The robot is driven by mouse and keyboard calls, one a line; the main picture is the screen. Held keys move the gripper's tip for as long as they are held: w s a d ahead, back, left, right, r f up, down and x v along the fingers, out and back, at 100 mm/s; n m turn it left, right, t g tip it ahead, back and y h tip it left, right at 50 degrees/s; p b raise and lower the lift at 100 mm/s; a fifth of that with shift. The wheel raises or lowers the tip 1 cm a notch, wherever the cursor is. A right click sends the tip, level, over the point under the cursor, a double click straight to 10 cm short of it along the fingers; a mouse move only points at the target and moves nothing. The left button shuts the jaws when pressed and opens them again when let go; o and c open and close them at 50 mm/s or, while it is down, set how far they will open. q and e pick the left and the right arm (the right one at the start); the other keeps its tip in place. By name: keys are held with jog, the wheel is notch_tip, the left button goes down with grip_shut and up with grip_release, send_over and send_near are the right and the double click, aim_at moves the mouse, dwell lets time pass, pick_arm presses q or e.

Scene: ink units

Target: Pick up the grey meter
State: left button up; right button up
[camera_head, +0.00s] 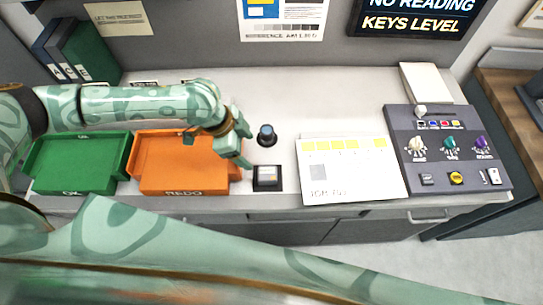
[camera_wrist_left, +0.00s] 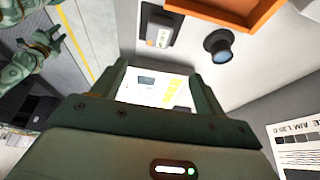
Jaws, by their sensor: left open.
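The grey meter (camera_head: 267,174) is a small boxy device in a black square holder (camera_head: 278,186) near the counter's front edge. In the left wrist view the meter (camera_wrist_left: 162,34) shows at the top, beyond the fingertips. My left gripper (camera_head: 243,144) is open and empty, above the counter beside the orange tray, up and left of the meter. Its two fingers also frame the lower middle of the left wrist view (camera_wrist_left: 159,72), with only the white card behind them. What seems to be my right gripper (camera_wrist_left: 50,38) shows at the upper left there; its jaw state is unclear.
A black cylinder with a blue top (camera_head: 267,135) stands just behind the meter. The orange tray (camera_head: 150,188) is left of it, then the green tray (camera_head: 75,188). A white card (camera_head: 350,185) and a dark control panel (camera_head: 450,190) are to the right.

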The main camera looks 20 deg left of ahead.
pick_arm(q)
jog(key=b, duration=0.1)
send_near(269, 173)
jog(key=x, duration=0.4)
jog(key=shift+a, duration=0.2)
jog(key=shift+d+f+b, duration=0.25)
jog(key=shift+f+b, duration=0.05)
jog(key=shift+f, duration=0.25)
jog(key=x, duration=0.5)
jog(key=shift+w+d+b, duration=0.1)
jog(key=shift+d+b, duration=0.05)
jog(key=shift+b, duration=0.2)
jog(key=c, duration=1.1)
pick_arm(e)
jog(key=shift+s+f, duration=0.3)
jog(key=shift+f, duration=0.25)
jog(key=shift+s+f, duration=0.3)
jog(key=shift+f, duration=0.25)
